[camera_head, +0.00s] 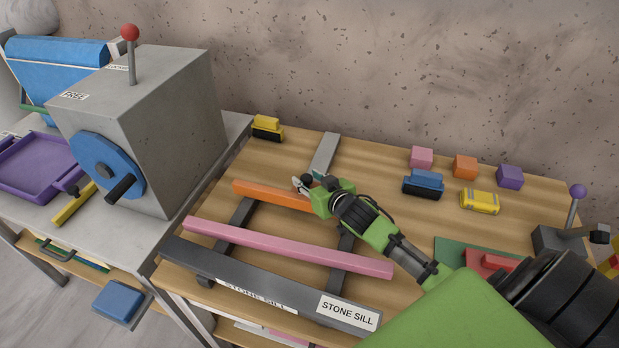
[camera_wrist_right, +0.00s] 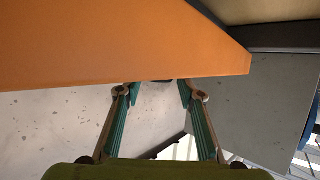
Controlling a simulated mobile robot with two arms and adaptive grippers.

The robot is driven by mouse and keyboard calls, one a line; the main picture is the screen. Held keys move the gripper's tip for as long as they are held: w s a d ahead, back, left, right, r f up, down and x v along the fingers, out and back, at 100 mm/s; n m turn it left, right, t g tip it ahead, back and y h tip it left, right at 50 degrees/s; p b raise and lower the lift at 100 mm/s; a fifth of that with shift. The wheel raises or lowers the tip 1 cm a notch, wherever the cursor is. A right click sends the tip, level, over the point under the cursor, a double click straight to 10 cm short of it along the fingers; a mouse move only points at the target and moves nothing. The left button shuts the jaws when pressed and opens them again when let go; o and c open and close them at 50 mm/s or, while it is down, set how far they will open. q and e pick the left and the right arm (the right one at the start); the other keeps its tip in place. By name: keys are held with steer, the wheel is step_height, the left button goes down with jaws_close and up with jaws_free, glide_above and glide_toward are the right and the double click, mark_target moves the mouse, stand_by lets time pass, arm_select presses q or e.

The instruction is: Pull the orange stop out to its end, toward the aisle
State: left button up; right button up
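The orange stop (camera_head: 262,193) is a long bar lying across two dark rails (camera_head: 345,245), behind a parallel pink bar (camera_head: 290,248). My right gripper (camera_head: 307,183) is at the right end of the orange stop, on its far side in the head view. In the right wrist view the orange stop (camera_wrist_right: 110,45) fills the upper left. The fingers of my right gripper (camera_wrist_right: 158,90) stand apart with nothing seen between their pads, and their tips meet the stop's lower edge. Whether they touch it I cannot tell. My left gripper is not in view.
A dark front sill (camera_head: 265,288) carries labels reading STONE SILL. A grey machine with a blue wheel (camera_head: 108,165) stands left. Several coloured blocks, including a blue one (camera_head: 423,183), lie behind and right. A purple-knobbed lever (camera_head: 573,210) stands far right.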

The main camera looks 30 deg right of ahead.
stand_by(0.3)
steer(key=v, duration=1.2)
